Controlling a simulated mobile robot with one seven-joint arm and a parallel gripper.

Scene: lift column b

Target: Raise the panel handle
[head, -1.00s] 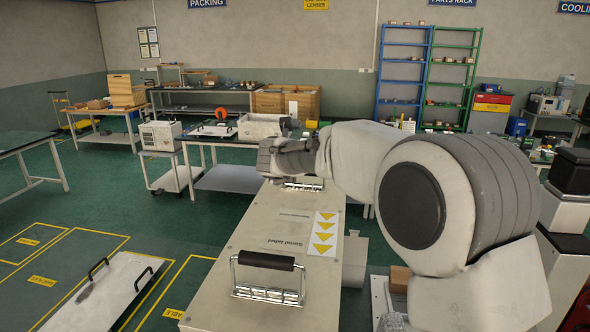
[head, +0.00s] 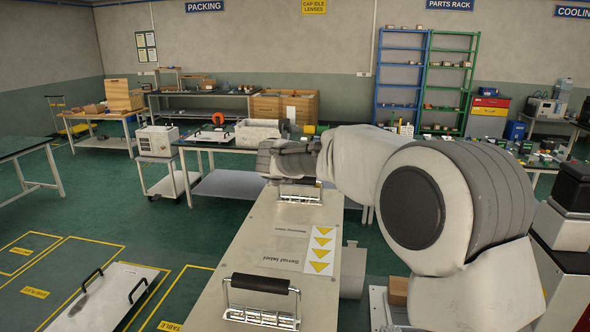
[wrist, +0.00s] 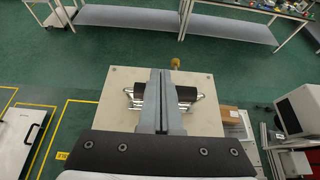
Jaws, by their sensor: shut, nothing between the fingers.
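A long beige panel unit (head: 255,225) runs away from me in the middle of the head view. Its near handle (head: 260,285) has a black grip between chrome arms above a chrome base. A second, far handle (head: 299,192) sits at the far end, partly behind my gripper (head: 266,160). In the wrist view, my gripper (wrist: 160,72) is shut and empty, with its fingers above the far handle's dark grip (wrist: 187,94). The fingers hide the middle of that grip. I cannot tell whether they touch it.
Yellow arrows (head: 320,250) and printed labels mark the panel top. A table with a white bin (head: 258,132) stands beyond it. At left, a pale floor panel (head: 115,298) with black handles lies by yellow lines. A brown box (wrist: 230,115) stands right of the unit.

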